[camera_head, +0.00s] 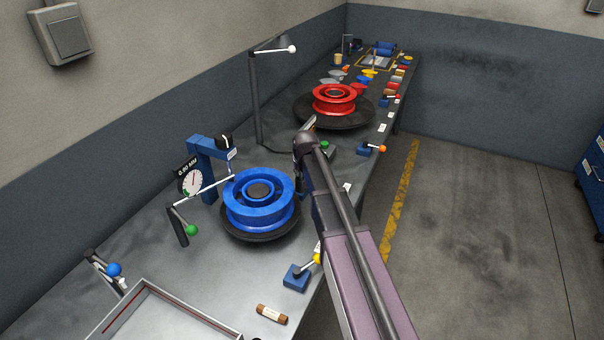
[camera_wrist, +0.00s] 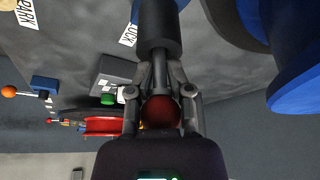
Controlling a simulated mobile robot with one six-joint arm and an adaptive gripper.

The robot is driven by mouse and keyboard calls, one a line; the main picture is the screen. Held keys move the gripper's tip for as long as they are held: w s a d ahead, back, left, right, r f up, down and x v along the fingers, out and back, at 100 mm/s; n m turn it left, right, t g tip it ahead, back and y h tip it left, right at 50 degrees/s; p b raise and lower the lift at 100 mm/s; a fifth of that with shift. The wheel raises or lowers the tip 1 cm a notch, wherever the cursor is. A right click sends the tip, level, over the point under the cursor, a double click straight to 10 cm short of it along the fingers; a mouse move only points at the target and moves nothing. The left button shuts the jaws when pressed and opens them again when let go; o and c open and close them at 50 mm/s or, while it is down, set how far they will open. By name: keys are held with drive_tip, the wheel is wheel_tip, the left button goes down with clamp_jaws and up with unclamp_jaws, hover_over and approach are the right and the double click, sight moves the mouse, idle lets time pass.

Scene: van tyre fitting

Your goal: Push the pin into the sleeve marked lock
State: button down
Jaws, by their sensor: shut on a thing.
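In the wrist view my gripper (camera_wrist: 160,105) is shut on a pin with a dark red ball end (camera_wrist: 161,112) between the fingers. A grey shank (camera_wrist: 159,72) runs from the ball to a wider dark cylinder (camera_wrist: 158,35) at the top. I cannot tell whether this cylinder is part of the pin or a sleeve around it. The "LOCK" label (camera_wrist: 129,34) lies on the bench just left of the cylinder, partly covered. A blue part (camera_wrist: 136,12) shows behind the cylinder. A "PARK" label (camera_wrist: 27,13) lies farther left. In the head view my arm hides the gripper and pin.
A blue wheel (camera_head: 258,190) stands close to my gripper and also fills the right of the wrist view (camera_wrist: 300,75). A dial gauge (camera_head: 192,183), green-knobbed lever (camera_head: 190,230), lamp (camera_head: 255,90) and red wheel (camera_head: 334,98) stand along the bench. The aisle is clear.

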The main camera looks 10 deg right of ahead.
drive_tip(key=shift+f, duration=0.25)
drive_tip(key=shift+c, duration=2.2)
unclamp_jaws()
drive_tip(key=shift+r, duration=0.1)
